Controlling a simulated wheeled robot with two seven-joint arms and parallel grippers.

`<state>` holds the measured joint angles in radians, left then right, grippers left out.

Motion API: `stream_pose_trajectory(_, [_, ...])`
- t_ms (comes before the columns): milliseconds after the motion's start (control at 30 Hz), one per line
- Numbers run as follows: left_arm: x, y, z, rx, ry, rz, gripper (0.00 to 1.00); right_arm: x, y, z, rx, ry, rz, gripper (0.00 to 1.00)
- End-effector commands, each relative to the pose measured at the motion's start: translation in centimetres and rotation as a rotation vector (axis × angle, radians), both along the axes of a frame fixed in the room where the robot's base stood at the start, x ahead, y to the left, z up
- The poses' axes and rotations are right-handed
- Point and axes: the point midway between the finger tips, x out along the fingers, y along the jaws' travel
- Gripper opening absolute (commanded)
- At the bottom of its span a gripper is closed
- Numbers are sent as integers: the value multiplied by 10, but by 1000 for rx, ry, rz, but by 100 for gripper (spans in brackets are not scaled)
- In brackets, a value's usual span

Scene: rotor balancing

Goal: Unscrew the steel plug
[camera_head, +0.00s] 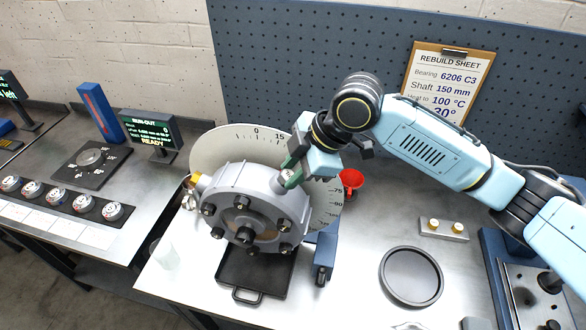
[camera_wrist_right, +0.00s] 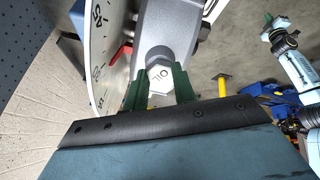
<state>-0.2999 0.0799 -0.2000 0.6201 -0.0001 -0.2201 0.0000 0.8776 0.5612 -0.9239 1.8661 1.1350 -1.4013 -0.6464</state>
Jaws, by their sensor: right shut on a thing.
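The steel plug (camera_wrist_right: 158,76) is a hex head marked OIL, set in a boss on the grey round housing (camera_head: 240,208). My right gripper (camera_head: 288,176) reaches the upper right side of the housing in the head view. In the right wrist view its green fingers (camera_wrist_right: 158,90) sit on both sides of the plug, shut on it. The plug is mostly hidden by the fingers in the head view. Whether its thread is still engaged cannot be told.
A dial plate (camera_head: 215,145) stands behind the housing. A black tray (camera_head: 256,272) lies below it.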

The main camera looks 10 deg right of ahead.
Motion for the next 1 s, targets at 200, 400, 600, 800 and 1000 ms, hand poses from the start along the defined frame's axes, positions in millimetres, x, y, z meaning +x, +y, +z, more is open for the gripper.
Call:
stream_pose_trajectory(200, [0, 0, 0, 0, 0, 0, 0, 0, -1, 0, -63, -143, 268, 0])
stream_pose_trajectory(400, [0, 0, 0, 0, 0, 0, 0, 0, -1, 0, -118, -273, 514, 0])
stream_pose_trajectory(600, [0, 0, 0, 0, 0, 0, 0, 0, -1, 0, -171, -399, 753, 0])
stream_pose_trajectory(800, [0, 0, 0, 0, 0, 0, 0, 0, -1, 0, -195, -460, 865, 0])
stream_pose_trajectory(1000, [0, 0, 0, 0, 0, 0, 0, 0, -1, 0, -195, -461, 867, 0])
